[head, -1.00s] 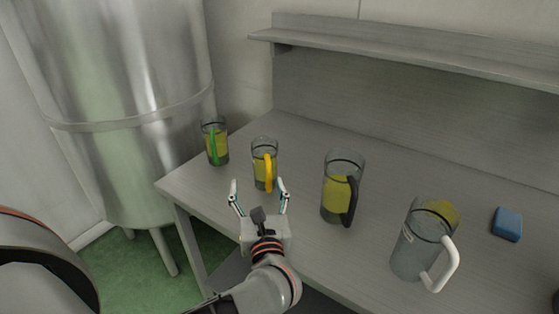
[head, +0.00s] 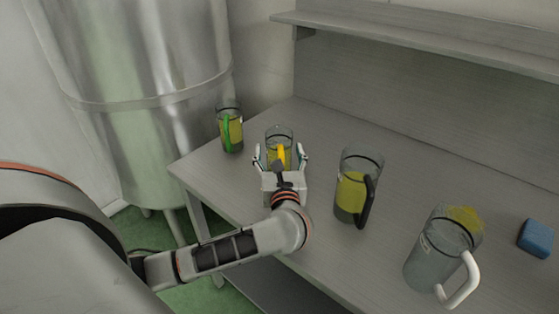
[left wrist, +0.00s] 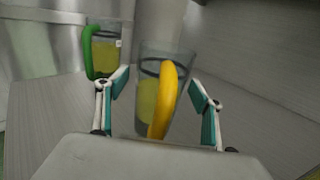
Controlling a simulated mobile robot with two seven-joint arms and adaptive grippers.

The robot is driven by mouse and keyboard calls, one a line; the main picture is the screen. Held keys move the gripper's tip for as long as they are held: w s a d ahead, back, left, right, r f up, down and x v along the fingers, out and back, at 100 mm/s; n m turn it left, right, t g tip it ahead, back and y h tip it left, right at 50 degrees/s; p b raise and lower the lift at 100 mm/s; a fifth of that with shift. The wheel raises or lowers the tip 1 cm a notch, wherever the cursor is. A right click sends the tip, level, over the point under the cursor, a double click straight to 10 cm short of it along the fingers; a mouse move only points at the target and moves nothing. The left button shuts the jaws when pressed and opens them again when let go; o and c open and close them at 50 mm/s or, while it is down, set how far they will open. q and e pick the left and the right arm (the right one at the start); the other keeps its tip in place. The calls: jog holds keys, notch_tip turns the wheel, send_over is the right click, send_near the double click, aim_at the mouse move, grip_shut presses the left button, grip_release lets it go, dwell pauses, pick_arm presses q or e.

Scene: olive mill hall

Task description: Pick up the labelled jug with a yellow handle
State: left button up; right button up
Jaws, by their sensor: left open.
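The jug with the yellow handle (head: 279,137) stands upright on the table, a clear jug with yellow-green content and a dark band. Its yellow handle faces my left gripper (head: 281,158). In the left wrist view the jug (left wrist: 149,97) stands between the open fingers of the left gripper (left wrist: 160,96), with a gap on both sides. The gripper covers the jug's lower part in the head view. I cannot make out a label on this jug. My right gripper is not in view.
A green-handled jug (head: 230,131) stands at the table's far left corner. A black-handled jug (head: 351,190) and a white-handled jug (head: 428,262) stand to the right. A blue block (head: 536,238) lies far right. A shelf (head: 420,42) runs along the back; a steel tank (head: 150,100) stands left.

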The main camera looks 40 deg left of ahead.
pick_arm(q)
jog(key=shift+w, duration=0.1)
jog(key=c, duration=1.5)
jog(key=shift+r, duration=0.2)
